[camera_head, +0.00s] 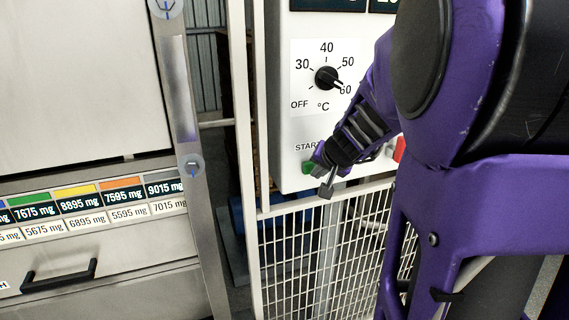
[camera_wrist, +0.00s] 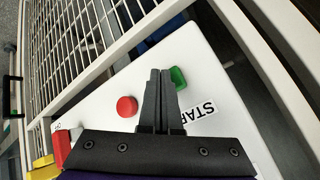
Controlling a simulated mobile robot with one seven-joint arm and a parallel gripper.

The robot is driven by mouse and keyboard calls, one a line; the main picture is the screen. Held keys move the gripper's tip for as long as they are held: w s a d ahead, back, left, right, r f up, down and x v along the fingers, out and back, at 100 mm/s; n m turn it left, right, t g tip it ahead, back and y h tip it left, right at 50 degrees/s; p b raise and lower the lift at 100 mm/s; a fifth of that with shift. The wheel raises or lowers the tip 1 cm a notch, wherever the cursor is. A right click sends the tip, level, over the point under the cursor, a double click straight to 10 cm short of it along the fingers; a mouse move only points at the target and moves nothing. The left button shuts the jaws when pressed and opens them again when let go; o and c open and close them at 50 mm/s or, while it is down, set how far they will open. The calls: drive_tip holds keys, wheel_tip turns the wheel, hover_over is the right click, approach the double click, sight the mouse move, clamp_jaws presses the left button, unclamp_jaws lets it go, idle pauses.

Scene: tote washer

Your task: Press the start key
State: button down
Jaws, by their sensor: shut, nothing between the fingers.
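The green start key (camera_head: 308,167) sits under the START label (camera_head: 307,147) on the lower front of the white control panel (camera_head: 291,85). It also shows in the wrist view (camera_wrist: 179,77), partly hidden by my fingers. My gripper (camera_head: 326,190) is shut and empty, in front of the panel's lower edge and just right of and below the key in the head view. In the wrist view my fingertips (camera_wrist: 160,73) lie right beside the green key. I cannot tell whether they touch it.
A red round button (camera_wrist: 127,106) is beside my fingers. A dial (camera_head: 327,77) points near 60. White mesh fencing (camera_head: 300,250) stands below the panel, with a white post (camera_head: 243,110) at its left. A drawer with a black handle (camera_head: 58,276) is at left.

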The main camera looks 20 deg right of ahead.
drive_tip(key=shift+w, duration=0.15)
drive_tip(key=shift+w, duration=0.45)
idle(0.7)
drive_tip(key=shift+s+b, duration=0.35)
drive_tip(key=shift+s, duration=0.25)
drive_tip(key=s+b, duration=0.1)
drive_tip(key=s, duration=0.5)
drive_tip(key=shift+d+r, duration=0.15)
